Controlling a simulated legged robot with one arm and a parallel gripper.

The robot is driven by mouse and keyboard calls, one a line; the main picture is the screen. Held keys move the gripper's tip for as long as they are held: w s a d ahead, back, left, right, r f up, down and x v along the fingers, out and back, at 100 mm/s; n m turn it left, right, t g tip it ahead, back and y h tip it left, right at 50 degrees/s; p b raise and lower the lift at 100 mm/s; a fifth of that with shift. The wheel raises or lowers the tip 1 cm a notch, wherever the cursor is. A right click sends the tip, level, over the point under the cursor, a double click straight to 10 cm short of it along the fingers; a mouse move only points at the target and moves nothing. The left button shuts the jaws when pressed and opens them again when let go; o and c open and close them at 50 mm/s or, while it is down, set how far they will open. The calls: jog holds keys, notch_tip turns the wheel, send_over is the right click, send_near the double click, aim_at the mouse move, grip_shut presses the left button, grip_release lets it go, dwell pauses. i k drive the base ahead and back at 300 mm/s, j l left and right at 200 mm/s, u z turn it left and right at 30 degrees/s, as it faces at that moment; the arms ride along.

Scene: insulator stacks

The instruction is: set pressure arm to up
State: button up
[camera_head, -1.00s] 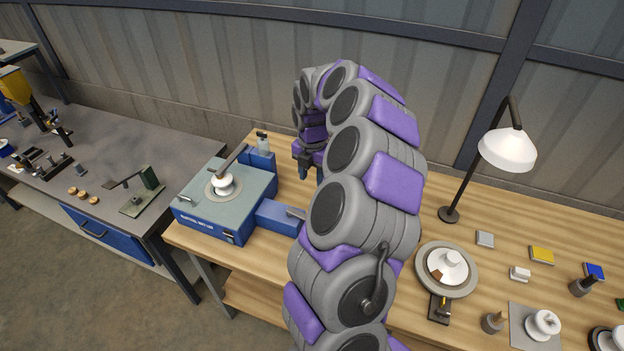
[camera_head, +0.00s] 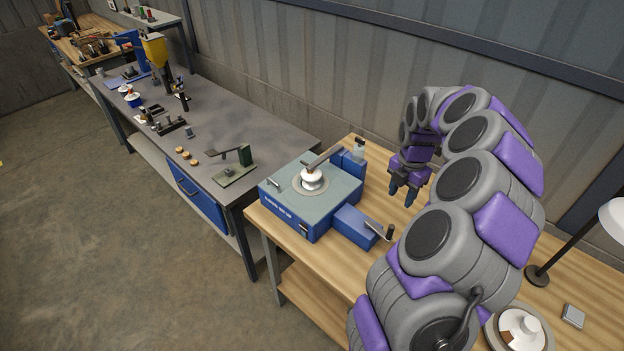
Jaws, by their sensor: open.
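The blue test machine (camera_head: 288,216) stands on the wooden bench with a grey-green top. A white insulator (camera_head: 312,182) sits on the round plate (camera_head: 297,185) on its top. The pressure arm (camera_head: 323,158), a grey bar, runs from the blue post (camera_head: 352,166) at the back to just over the insulator. It looks lowered; whether it touches the insulator I cannot tell. My gripper (camera_head: 402,198) is open and empty, pointing down, to the right of the machine and apart from the pressure arm.
A crank handle (camera_head: 389,231) sticks out of the machine's blue side box (camera_head: 355,228). A dark workbench (camera_head: 240,130) with small tools stands to the left. A lamp (camera_head: 612,217) and a round plate with a white piece (camera_head: 519,326) are at the right. A corrugated wall stands behind.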

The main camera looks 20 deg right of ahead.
aim_at(310, 168)
jog(key=i+j+z, duration=0.15)
jog(key=i+z, duration=0.25)
jog(key=i+j+z, duration=0.15)
jog(key=z, duration=0.2)
jog(key=j, duration=0.1)
